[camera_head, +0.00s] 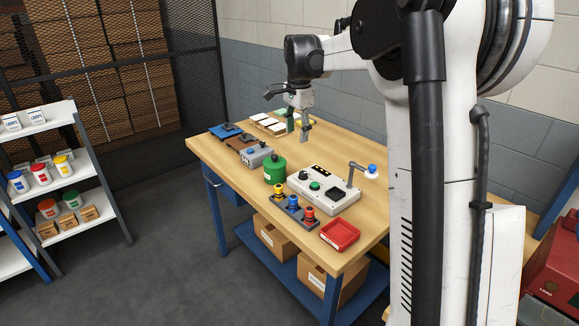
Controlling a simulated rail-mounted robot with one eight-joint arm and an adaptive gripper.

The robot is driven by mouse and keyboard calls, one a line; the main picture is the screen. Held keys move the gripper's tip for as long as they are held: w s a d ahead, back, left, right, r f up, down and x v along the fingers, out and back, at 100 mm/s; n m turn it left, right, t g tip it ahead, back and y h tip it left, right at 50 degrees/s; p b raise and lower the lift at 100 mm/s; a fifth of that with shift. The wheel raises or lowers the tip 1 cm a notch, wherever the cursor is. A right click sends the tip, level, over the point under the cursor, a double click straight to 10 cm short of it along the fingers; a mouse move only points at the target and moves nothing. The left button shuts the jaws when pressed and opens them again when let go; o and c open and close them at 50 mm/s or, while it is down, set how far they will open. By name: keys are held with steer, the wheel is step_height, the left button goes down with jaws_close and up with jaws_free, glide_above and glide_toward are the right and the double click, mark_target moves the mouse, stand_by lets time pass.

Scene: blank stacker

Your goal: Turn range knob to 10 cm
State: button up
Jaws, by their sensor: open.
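A white instrument (345,203) sits on the wooden table, with a small dark display, a black knob (304,177), a green knob or button (315,186) and a dark square pad on top. Which control is the range knob, and its markings, are too small to tell. My gripper (304,130) is open and points down over the table, behind the instrument and apart from it. Its fingers are small in view, and I see nothing held in them.
A green canister (275,170) and a grey box with blue parts (257,156) stand left of the instrument. A dark rack (294,211) with yellow, blue and red-orange topped items and a red tray (340,234) are in front.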

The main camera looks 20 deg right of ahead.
mark_target(303, 172)
steer(key=w+d+f+m+g, duration=0.1)
steer(key=w+d+f+m, duration=0.2)
steer(key=w+d+f, duration=0.3)
step_height(303, 172, down, 14)
steer(key=shift+a, duration=0.15)
stand_by(0.3)
jaws_close()
